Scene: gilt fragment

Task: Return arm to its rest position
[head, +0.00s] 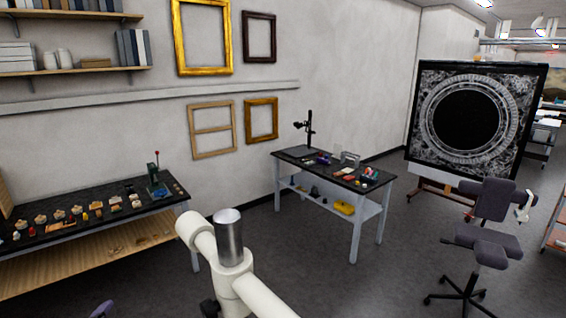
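A white arm of mine (235,282) shows at the bottom centre, with a shiny metal cylinder-shaped part (229,238) standing upright on it. I cannot tell which arm it is. No gripper fingers show, so both grippers are out of view. A small dark part (209,307) shows beside the arm at the bottom edge; I cannot tell what it is.
A long bench (150,222) with small pieces stands at the left. A small table (327,172) with tools stands behind the arm. At the right are an office chair (487,245) and a large dark ornate panel (440,150) on an easel. Grey floor between them is open.

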